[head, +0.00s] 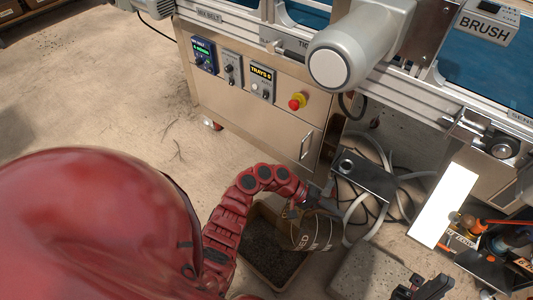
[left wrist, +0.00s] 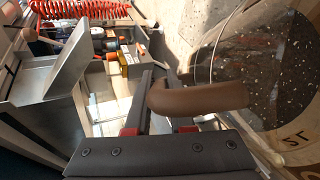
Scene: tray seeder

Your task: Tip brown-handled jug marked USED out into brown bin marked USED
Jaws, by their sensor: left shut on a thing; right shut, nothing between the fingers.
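The jug (head: 318,235) is see-through, with dark lettering ending in "ED". It hangs tilted over the right side of the brown bin (head: 232,222), which has dark material inside. My left gripper (head: 314,200) is at the jug's upper side. In the left wrist view the left gripper (left wrist: 160,105) is shut on the brown handle (left wrist: 200,98). The jug's clear wall (left wrist: 293,135) shows there too, with dark white-specked material seen in or through it. How much the jug holds is unclear. My right gripper (head: 426,287) is shut and empty at the bottom right.
The machine's cabinet (head: 250,110), with a red stop button (head: 297,102), stands behind the bin. Hoses and a grey box (head: 365,174) lie right of the jug. A grey block (head: 368,272) is on the floor. Tools crowd the far right. Sandy floor is clear at left.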

